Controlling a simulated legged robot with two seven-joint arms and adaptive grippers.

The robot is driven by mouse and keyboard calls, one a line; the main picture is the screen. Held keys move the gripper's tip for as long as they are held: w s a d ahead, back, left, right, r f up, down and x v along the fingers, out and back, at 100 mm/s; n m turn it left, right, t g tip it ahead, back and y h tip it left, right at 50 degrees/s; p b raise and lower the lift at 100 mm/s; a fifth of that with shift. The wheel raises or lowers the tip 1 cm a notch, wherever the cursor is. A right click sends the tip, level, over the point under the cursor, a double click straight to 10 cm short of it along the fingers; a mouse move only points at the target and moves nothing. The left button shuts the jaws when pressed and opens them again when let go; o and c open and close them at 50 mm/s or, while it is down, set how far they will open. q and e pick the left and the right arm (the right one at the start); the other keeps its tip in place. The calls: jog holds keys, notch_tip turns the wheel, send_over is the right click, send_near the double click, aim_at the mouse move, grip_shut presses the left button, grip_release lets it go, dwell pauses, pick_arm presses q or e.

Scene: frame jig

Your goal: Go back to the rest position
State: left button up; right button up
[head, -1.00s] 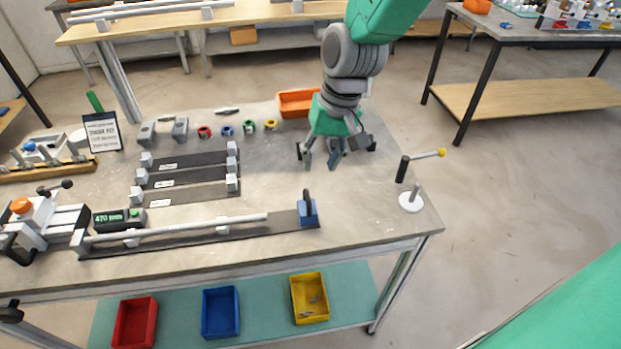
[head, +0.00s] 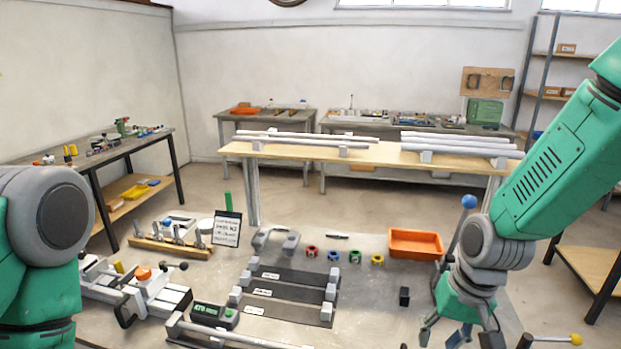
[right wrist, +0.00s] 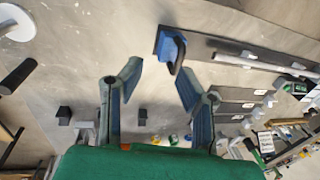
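My right gripper (head: 460,334) is low at the right of the head view, over the right part of the grey workbench (head: 372,318). In the right wrist view its two fingers (right wrist: 160,78) stand apart with nothing between them. Beyond the fingertips, a blue clamp block (right wrist: 170,47) with a dark handle sits at the end of a long rail. My left arm shows as a green and grey link at the left edge of the head view. My left gripper is out of the picture.
An orange tray (head: 416,243), coloured rings (head: 333,256), a small black block (head: 404,297) and dark fixture strips (head: 285,290) are on the bench. A yellow-knobbed lever (head: 576,339) is right of my right gripper. A wooden-topped table (head: 380,152) stands behind.

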jog(key=s+d+f+n+h, duration=0.1)
jog(key=s+d+f, duration=0.1)
jog(key=s+f, duration=1.05)
jog(key=s+d+f+n, duration=0.2)
jog(key=s+f, duration=0.6)
jog(key=s, duration=0.5)
notch_tip(320, 180, down, 12)
jog(key=w+b, duration=0.2)
jog(key=b, duration=1.1)
jog(key=shift+w+a+f+n+h, duration=0.15)
jog(key=shift+w+a+n+h, duration=0.1)
jog(key=shift+a+n+h, duration=0.15)
